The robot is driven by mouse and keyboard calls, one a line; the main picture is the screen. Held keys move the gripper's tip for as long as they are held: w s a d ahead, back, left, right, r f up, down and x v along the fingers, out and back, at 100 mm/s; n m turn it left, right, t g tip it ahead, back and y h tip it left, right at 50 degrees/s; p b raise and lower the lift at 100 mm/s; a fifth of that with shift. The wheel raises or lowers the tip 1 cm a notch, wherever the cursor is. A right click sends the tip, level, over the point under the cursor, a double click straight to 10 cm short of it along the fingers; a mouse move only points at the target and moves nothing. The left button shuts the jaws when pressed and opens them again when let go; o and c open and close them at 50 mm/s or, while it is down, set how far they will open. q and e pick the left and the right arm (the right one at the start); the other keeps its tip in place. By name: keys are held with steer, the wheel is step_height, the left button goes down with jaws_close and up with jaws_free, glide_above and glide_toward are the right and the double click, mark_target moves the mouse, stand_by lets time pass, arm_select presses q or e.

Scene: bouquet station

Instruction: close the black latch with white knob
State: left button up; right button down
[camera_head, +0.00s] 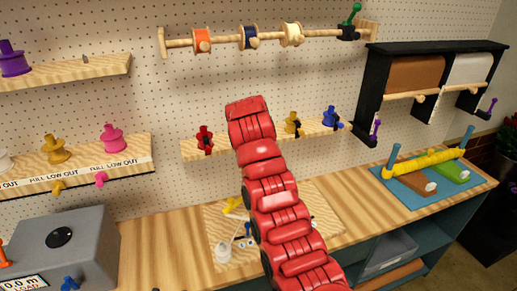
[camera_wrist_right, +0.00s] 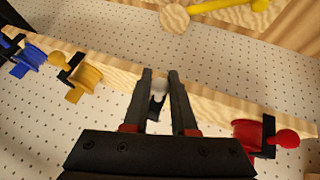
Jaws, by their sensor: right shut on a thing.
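The black latch (camera_wrist_right: 156,108) with its white knob (camera_wrist_right: 159,85) shows in the right wrist view, at the wooden shelf on the pegboard. It sits between the yellow and red fittings. My right gripper (camera_wrist_right: 160,76) has one finger on each side of the white knob and is shut on it. Much of the latch is hidden behind the fingers and gripper body, so its angle is hard to tell. In the head view my red right arm covers this latch and the gripper. My left gripper is not in view.
On the same shelf (camera_head: 226,147) are a red fitting (camera_head: 204,139), a yellow one (camera_head: 292,123) and a blue one (camera_head: 332,118). In the wrist view the red fitting (camera_wrist_right: 249,135) and yellow fitting (camera_wrist_right: 86,82) flank my gripper. A spool rail (camera_head: 270,40) hangs above.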

steer(key=shift+w+r+g+b, duration=0.2)
steer(key=shift+g+b, duration=0.1)
steer(key=shift+b, duration=0.1)
stand_by(0.6)
steer(key=c, duration=1)
jaws_free()
steer(key=shift+f, duration=0.1)
steer(key=shift+s+a+r+b, duration=0.15)
steer(key=shift+s+r+b, duration=0.15)
steer(key=shift+r+b, duration=0.15)
steer(key=v, duration=1.6)
steer(key=shift+a+b, duration=0.15)
steer(key=shift+b, duration=0.2)
steer(key=shift+r, duration=0.1)
